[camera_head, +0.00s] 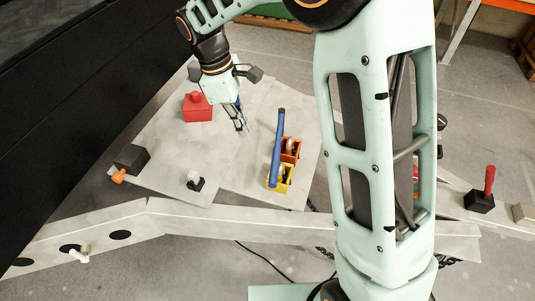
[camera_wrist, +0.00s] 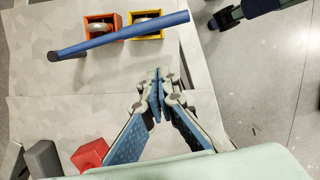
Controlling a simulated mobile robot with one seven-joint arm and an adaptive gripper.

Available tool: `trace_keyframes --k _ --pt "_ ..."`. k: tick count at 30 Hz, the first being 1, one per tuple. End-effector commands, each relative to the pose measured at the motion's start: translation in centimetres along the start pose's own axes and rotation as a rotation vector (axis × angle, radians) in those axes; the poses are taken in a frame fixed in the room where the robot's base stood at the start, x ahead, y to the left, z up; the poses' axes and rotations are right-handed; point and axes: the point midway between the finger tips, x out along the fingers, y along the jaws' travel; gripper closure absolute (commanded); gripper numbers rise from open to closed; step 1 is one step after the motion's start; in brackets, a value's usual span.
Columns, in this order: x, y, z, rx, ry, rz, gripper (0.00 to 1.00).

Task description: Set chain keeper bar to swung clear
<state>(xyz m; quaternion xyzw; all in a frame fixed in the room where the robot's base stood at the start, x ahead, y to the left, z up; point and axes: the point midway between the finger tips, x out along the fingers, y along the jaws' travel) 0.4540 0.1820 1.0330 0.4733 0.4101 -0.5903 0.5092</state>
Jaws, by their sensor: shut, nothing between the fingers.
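The keeper bar appears to be the long blue bar (camera_head: 277,150) with a dark end cap. In the head view it lies lengthwise along the orange box (camera_head: 291,150) and the yellow box (camera_head: 280,181), and partly covers them. In the wrist view the blue bar (camera_wrist: 125,36) crosses in front of both boxes, with its dark cap at the left end. My gripper (camera_head: 243,128) is shut and empty above the pale plate, to the left of the bar. In the wrist view my gripper's fingertips (camera_wrist: 158,76) meet below the bar, apart from it.
A dark block with an orange knob (camera_head: 119,177) and a small black base with a white ball (camera_head: 194,181) stand on the plate. A red-handled lever (camera_head: 489,182) is far right. Pale frame beams (camera_head: 200,221) run along the front.

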Motion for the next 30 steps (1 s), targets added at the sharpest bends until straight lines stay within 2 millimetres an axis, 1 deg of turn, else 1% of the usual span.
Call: trace_keyframes --k 7,11,14,21,24,27,30 --pt "0.3 0.0 0.0 0.004 0.001 0.0 1.0" --pt "1.5 0.0 0.1 0.004 0.0 -0.002 1.0" --pt "3.3 0.0 0.1 0.004 -0.002 -0.004 1.0" --pt "8.5 -0.1 0.1 0.004 -0.002 -0.004 1.0" --pt "10.4 -0.1 0.1 0.005 0.0 -0.003 1.0" --pt "11.0 0.0 1.7 0.007 0.0 -0.002 1.0" --pt "11.7 0.0 2.6 0.007 0.001 -0.001 1.0"
